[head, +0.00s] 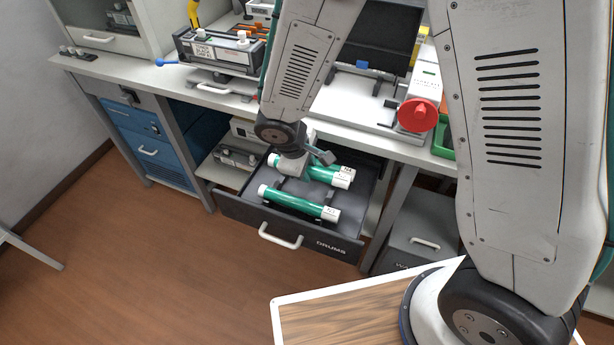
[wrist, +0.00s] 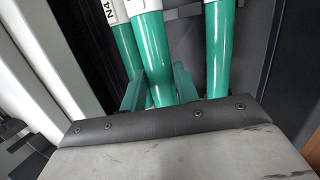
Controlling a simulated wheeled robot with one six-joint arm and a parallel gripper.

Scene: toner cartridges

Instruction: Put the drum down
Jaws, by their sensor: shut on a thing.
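My gripper (head: 291,175) reaches down into the open dark drawer (head: 345,244) marked DRUMS. In the wrist view its two fingers (wrist: 158,88) stand on either side of a green drum (wrist: 153,50) with a white end, and it is shut on that drum. A second green drum (wrist: 219,50) is at the right and a third (wrist: 124,52), with an N4 label, at the left. In the head view one green drum (head: 299,204) lies near the drawer front. Green drum bodies overlap behind it, partly hidden by my gripper. I cannot tell whether the held drum touches the drawer floor.
The workbench edge (head: 345,130) runs just above the drawer's back. A printer unit (head: 218,50) and a red knob (head: 418,115) are on the bench. A blue cabinet (head: 140,130) stands at the left. The floor in front of the drawer is clear at the left.

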